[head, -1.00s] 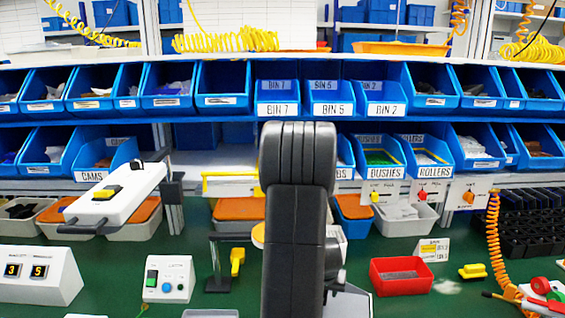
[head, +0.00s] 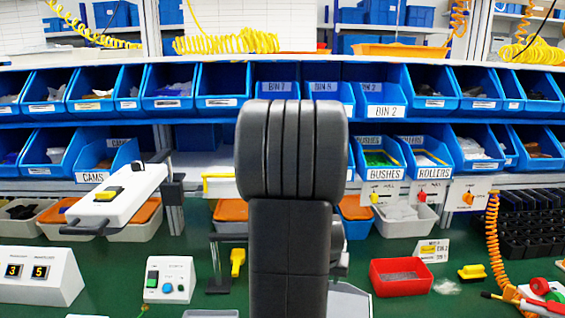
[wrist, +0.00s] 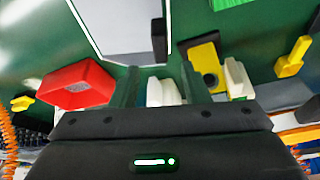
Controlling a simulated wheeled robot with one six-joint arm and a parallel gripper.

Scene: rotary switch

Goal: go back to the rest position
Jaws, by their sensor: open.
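My black arm fills the middle of the head view and hides my gripper there. In the wrist view my gripper (wrist: 160,78) is open, its two fingers apart above the green bench. I see nothing held between them. Small switch boxes hang under the lower shelf at the right in the head view: one with a yellow knob (head: 374,197), one with a red knob (head: 422,196) and one with an orange knob (head: 468,198). My gripper is apart from these. The knobs are too small for me to read their settings surely.
A red tray (head: 401,288) and a yellow block (head: 472,272) lie on the green bench at right. A white button box (head: 168,279) and a display box (head: 40,277) stand at left. Blue bins line the shelves behind. An orange coiled cable (head: 495,245) hangs at right.

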